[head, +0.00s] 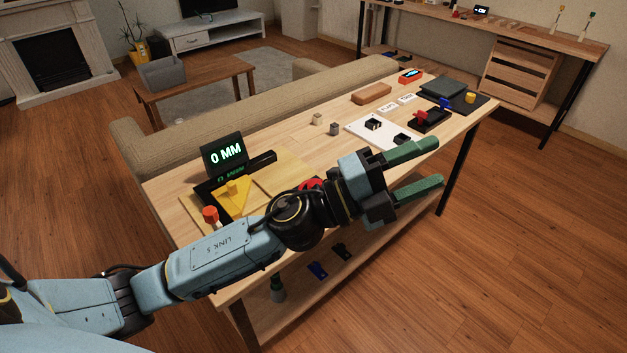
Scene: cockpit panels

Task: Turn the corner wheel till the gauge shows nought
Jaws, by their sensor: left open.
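The gauge (225,155) is a black display at the left end of the long wooden table and reads "0 MM" in green. A red-topped knob (210,214) stands near the table's left front corner, beside a yellow triangular plate (233,199); I cannot tell whether this is the corner wheel. Another red part (311,184) is mostly hidden behind my left wrist. My left gripper (438,162) has two green fingers spread apart and empty. It is over the table's front edge, well right of the gauge and the red-topped knob. My right gripper is out of view.
A white board (368,137) with black parts lies beyond my left gripper. A black tray (431,120) with red and blue parts is farther right. A sofa (270,105) runs along the table's back. Open floor (480,260) lies to the right.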

